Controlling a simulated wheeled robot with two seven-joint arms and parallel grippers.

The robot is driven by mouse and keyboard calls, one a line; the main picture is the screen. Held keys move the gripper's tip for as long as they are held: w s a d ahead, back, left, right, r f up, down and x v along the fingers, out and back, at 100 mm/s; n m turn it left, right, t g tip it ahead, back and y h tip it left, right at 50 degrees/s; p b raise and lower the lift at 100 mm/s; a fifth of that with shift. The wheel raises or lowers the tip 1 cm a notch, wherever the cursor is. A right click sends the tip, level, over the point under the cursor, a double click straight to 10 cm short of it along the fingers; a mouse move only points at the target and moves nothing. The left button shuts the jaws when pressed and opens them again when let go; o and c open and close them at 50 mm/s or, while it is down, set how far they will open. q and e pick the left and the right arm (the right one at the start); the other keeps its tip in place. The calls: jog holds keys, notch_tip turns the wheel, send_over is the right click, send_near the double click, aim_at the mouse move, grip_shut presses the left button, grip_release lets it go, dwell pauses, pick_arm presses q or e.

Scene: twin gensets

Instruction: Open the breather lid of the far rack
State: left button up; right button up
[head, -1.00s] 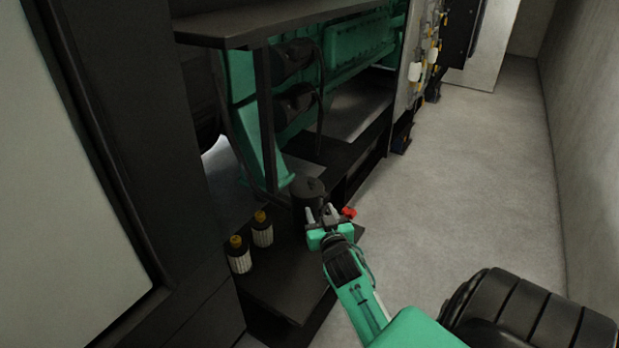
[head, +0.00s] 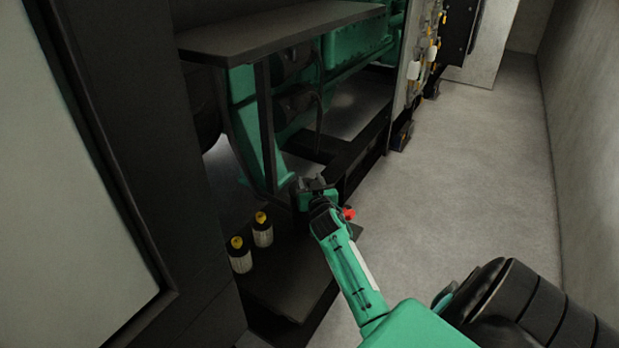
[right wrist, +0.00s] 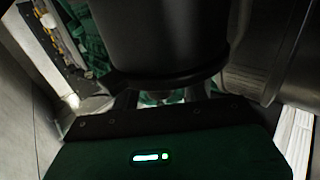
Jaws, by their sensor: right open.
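A dark round canister (right wrist: 155,40) with a protruding rim (right wrist: 165,80) fills the upper middle of the right wrist view. I take it to be the breather, but I cannot tell its lid from its body. My right gripper (head: 315,184) is at the canister in the head view and hides most of it. In the right wrist view the two fingers of the gripper (right wrist: 160,97) are apart, just below the rim. I cannot tell whether they touch it. My left gripper is not in view.
A red part (head: 348,214) is just right of my right gripper. Two yellow-capped white containers (head: 262,230) stand on the low dark platform (head: 285,280). A dark shelf (head: 280,30) overhangs the green engine (head: 240,100). The aisle floor (head: 470,170) is clear.

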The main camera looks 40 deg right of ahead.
jog(key=shift+w+d, duration=0.25)
jog(key=shift+w, duration=0.15)
grip_shut()
